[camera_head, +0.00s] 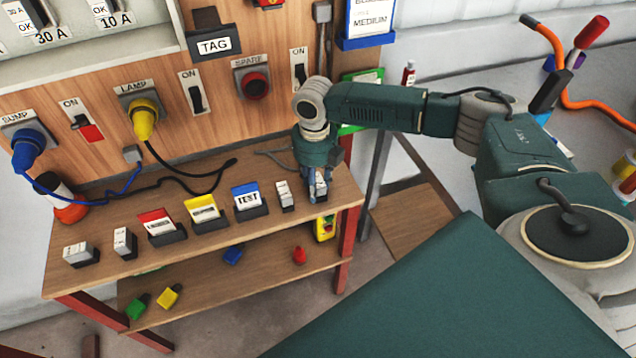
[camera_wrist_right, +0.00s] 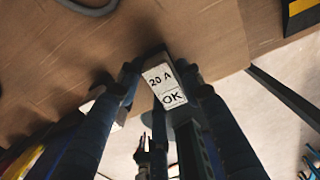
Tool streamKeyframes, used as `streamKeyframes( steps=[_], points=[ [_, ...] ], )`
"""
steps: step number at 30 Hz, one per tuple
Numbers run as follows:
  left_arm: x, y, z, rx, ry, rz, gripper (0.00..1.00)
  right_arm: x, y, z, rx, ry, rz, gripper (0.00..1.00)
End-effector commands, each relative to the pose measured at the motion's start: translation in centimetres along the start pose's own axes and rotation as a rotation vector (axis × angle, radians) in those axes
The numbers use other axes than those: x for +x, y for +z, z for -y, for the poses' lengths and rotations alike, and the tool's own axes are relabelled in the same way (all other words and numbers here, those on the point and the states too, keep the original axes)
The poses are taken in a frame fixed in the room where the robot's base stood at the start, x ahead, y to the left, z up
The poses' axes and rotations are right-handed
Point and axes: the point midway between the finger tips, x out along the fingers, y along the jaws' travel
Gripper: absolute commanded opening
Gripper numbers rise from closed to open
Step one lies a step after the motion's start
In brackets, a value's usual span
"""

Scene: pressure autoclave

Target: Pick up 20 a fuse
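A small fuse (camera_wrist_right: 165,88) with a white label reading "20 A" and "OK" sits between the two fingers of my right gripper (camera_wrist_right: 160,70) in the right wrist view. In the head view my right gripper (camera_head: 319,188) points down at the right end of the wooden shelf (camera_head: 346,190), with its fingers around the fuse. The fuse appears to stand on the shelf. The fingers are close to its sides; whether they press on it is unclear. My left gripper is out of view.
Another fuse (camera_head: 285,195) stands just left of my right gripper. Blue TEST (camera_head: 248,199), yellow (camera_head: 206,213) and red (camera_head: 160,227) label holders and two more fuses (camera_head: 124,241) (camera_head: 80,254) line the shelf. A panel with switches and plugs (camera_head: 144,118) rises behind.

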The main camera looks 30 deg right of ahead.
Motion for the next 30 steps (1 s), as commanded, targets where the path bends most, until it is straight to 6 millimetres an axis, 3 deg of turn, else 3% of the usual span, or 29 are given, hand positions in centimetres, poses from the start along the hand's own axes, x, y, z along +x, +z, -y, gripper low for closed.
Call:
streamKeyframes(
  steps=[11,17,23,30],
  points=[
    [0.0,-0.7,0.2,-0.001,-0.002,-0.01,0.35,-0.2,0.0,0.0,0.0,0.0,0.001,0.09],
    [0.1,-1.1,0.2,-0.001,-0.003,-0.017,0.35,-1.8,0.1,0.0,0.0,0.001,0.002,0.09],
    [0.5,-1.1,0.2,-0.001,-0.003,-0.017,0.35,-6.0,0.2,0.0,0.0,0.002,0.005,0.09],
    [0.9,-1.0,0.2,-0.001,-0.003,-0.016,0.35,-13.0,0.2,-0.1,0.0,0.002,0.006,0.09]
  ],
)
